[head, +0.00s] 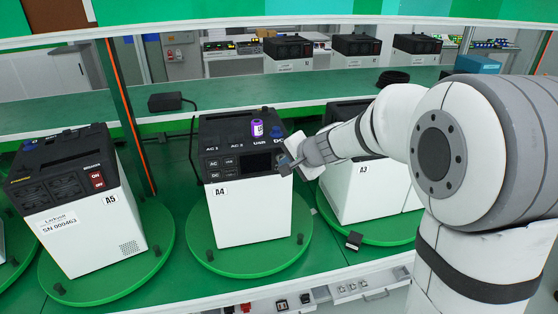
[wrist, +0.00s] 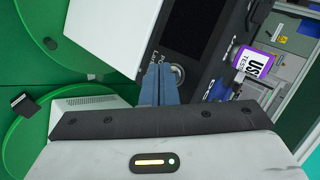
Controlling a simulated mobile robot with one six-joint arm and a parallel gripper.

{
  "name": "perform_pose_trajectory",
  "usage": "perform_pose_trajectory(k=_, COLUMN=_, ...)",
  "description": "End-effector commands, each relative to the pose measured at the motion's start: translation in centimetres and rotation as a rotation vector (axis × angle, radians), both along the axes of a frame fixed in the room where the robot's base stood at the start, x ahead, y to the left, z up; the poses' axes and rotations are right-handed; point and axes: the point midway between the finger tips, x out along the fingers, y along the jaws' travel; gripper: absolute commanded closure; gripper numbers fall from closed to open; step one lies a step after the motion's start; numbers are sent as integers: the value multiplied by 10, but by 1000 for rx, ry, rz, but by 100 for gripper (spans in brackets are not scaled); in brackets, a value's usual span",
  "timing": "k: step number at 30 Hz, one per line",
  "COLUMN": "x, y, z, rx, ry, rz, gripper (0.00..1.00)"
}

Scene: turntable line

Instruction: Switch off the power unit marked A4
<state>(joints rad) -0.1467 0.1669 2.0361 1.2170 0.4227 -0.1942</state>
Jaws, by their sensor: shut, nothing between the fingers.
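The power unit marked A4 (head: 245,215) is a white box with a black sloped top, standing on a green turntable (head: 228,265). Its front shows AC and DC buttons (head: 231,162) and a dark screen (head: 257,163). My gripper (head: 286,166) is shut and empty at the right end of that panel. In the wrist view, the blue-grey fingertips (wrist: 160,75) are beside a round silver button (wrist: 178,73) below the dark screen (wrist: 195,25). I cannot tell whether they touch it. My fingers hide part of the panel there.
Unit A5 (head: 85,220), with a red switch (head: 98,181), stands on the left turntable. Unit A3 (head: 370,195) stands on the right, close under my arm. A purple tag (head: 257,128) sits on top of A4. A black adapter (head: 172,102) lies behind.

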Motion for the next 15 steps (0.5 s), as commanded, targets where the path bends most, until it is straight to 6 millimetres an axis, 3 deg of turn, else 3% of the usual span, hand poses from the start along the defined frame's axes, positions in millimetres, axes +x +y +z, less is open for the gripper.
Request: perform_pose_trajectory(k=15, x=-11, y=-3, z=-1, rx=0, ry=0, rz=0, gripper=100)
